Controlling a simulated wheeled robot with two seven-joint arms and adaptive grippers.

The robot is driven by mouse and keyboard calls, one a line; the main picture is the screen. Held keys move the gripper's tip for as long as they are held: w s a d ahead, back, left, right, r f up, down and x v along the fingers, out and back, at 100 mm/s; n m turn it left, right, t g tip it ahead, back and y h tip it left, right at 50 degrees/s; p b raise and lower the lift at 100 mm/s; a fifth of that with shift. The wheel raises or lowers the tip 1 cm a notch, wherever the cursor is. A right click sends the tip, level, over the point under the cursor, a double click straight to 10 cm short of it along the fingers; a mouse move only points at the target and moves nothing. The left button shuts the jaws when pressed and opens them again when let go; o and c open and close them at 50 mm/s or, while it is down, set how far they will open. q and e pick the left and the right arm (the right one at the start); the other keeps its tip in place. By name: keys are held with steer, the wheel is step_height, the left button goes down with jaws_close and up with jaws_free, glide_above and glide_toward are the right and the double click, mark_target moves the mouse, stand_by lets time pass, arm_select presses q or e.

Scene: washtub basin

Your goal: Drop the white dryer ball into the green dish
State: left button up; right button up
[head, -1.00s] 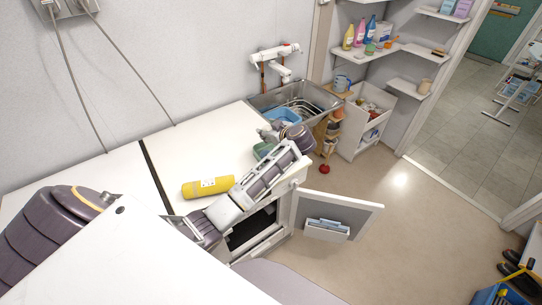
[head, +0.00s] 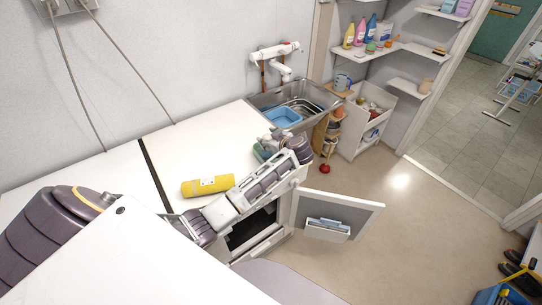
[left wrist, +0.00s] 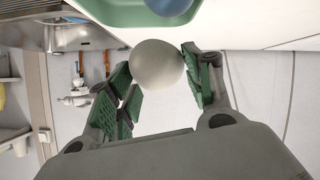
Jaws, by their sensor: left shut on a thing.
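The white dryer ball (left wrist: 157,65) is a round off-white ball in the left wrist view, held between the green-padded fingers of my left gripper (left wrist: 156,78). I cannot make the ball out clearly in the head view. The green dish (head: 259,152) is on the white counter near the basin, mostly hidden by my left gripper (head: 270,142). In the left wrist view the dish's rim (left wrist: 118,14) shows at the top edge, just beyond the ball, with a blue round thing in it. My right gripper is not in view.
A yellow cylinder (head: 208,185) lies on the counter, left of my forearm. The metal basin (head: 316,97) with a blue tub (head: 282,117) is behind the dish. A cabinet door (head: 338,215) stands open below. The counter's back left is clear.

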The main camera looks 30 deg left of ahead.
arm_select(q)
steer(key=shift+f, duration=0.35)
steer(key=o, duration=1.1)
steer(key=shift+c, duration=0.2)
steer(key=v, duration=1.2)
stand_by(0.5)
